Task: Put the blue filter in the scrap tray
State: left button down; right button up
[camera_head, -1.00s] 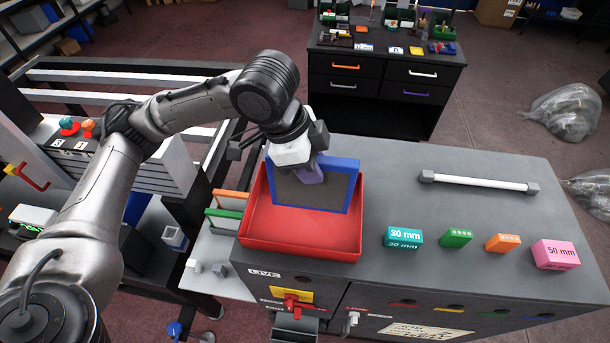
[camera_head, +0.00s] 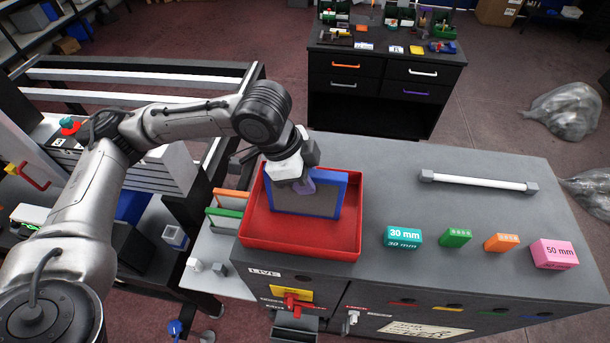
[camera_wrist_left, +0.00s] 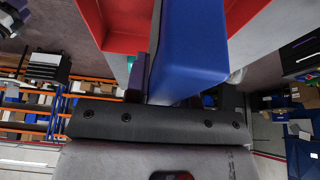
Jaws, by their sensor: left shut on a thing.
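The blue filter (camera_head: 312,202), a blue frame with a dark grey panel, stands roughly upright over the red scrap tray (camera_head: 335,245), inside its outline. I cannot tell whether its lower edge touches the tray floor. The fingertips are mostly hidden there. My right gripper is not in view.
On the grey cabinet top right of the tray stand a teal block (camera_head: 403,237), a green block (camera_head: 456,237), an orange block (camera_head: 501,243) and a pink block (camera_head: 554,254). A white bar handle (camera_head: 478,182) lies behind them. Orange and green frames (camera_head: 222,222) stand left of the tray.

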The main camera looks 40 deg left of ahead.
pick_arm(q)
jog(key=c, duration=1)
grip_release()
jog(key=v, duration=1.2)
